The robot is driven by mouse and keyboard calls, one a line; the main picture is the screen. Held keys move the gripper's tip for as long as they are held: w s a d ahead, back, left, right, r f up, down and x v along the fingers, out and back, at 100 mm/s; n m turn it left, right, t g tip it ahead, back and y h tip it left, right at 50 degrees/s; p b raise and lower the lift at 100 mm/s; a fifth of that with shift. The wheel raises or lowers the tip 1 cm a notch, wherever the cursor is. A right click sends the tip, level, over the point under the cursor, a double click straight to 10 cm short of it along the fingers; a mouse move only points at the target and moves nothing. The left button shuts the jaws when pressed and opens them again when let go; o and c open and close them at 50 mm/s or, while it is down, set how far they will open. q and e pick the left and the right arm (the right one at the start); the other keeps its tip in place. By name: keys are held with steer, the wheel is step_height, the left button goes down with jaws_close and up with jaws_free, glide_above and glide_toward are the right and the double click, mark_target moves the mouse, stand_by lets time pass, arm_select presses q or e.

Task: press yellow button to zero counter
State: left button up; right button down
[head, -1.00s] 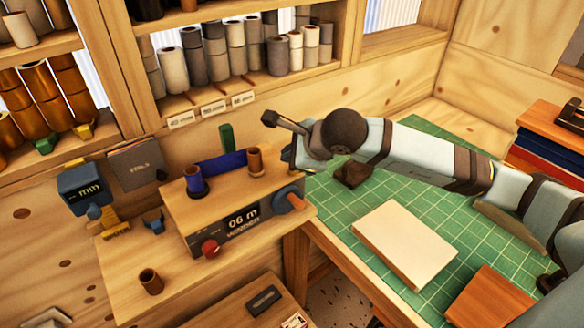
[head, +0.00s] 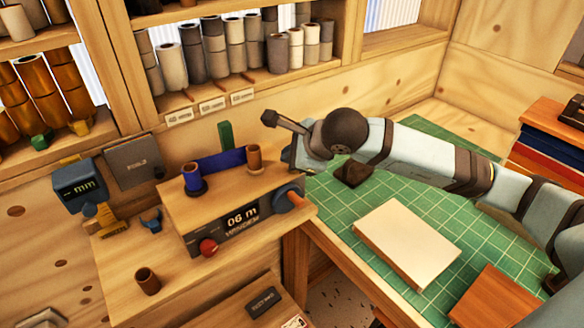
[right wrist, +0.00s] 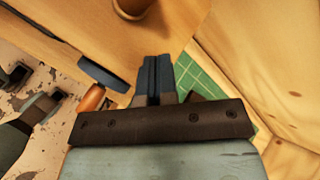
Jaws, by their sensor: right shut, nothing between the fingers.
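The counter (head: 242,217) on the front of the wooden winder (head: 205,213) reads "06 m" in the head view. A round red knob (head: 208,247) sits at its lower left. I cannot make out a yellow button on the winder in either view. My right gripper (head: 294,158) is at the winder's top right end, above the blue crank disc (head: 287,195) with its orange handle. In the right wrist view its dark fingers (right wrist: 154,70) are shut and empty, with the disc (right wrist: 103,75) to their left. Whether they touch the winder is unclear.
A blue roll (head: 222,162) and brown tube (head: 254,158) stand on the winder. A gauge marked "mm" (head: 78,182) is to the left. A cream board (head: 405,242) lies on the green mat (head: 340,215). Rolls fill the shelves behind.

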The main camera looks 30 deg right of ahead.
steer(key=shift+f+b, duration=0.5)
steer(key=shift+b, duration=0.25)
stand_by(0.7)
steer(key=shift+r, duration=0.9)
steer(key=shift+r, duration=0.1)
steer(key=shift+r+p, duration=1.05)
steer(key=shift+r, duration=1.4)
